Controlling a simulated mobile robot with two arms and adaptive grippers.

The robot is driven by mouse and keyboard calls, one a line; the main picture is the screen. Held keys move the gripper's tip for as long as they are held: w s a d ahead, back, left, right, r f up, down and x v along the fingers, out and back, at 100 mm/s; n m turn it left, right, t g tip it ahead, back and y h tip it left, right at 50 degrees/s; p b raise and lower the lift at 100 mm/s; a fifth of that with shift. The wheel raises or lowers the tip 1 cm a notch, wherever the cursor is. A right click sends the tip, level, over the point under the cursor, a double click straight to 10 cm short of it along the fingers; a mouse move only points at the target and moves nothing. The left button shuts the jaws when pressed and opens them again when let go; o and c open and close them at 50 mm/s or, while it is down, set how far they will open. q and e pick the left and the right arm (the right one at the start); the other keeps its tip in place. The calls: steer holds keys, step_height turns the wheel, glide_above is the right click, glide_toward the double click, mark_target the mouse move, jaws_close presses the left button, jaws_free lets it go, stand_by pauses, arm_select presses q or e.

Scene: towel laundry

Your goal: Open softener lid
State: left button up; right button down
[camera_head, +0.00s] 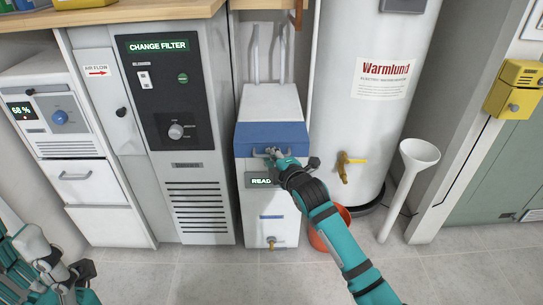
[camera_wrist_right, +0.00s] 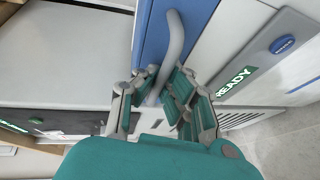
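The softener is the narrow white cabinet (camera_head: 265,215) in the middle of the head view, with a READY display. Its blue-fronted lid (camera_head: 270,135) lies down on top, closed. A grey bar handle (camera_wrist_right: 174,45) crosses the lid's blue front in the right wrist view. My right gripper (camera_head: 276,156) is at this handle; the wrist view shows its fingers (camera_wrist_right: 163,84) drawn in on both sides of the bar, seemingly touching it. The fingers hide part of the handle. My left gripper (camera_head: 50,265) is low at the left edge, away from the softener; its fingertips are unclear.
A grey machine with a CHANGE FILTER display (camera_head: 158,46) stands close on the left. An orange bucket (camera_head: 325,238) is on the floor behind my right arm. Pipes rise behind the lid.

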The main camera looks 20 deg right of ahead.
steer(key=shift+r+p, duration=0.25)
steer(key=shift+p, duration=0.2)
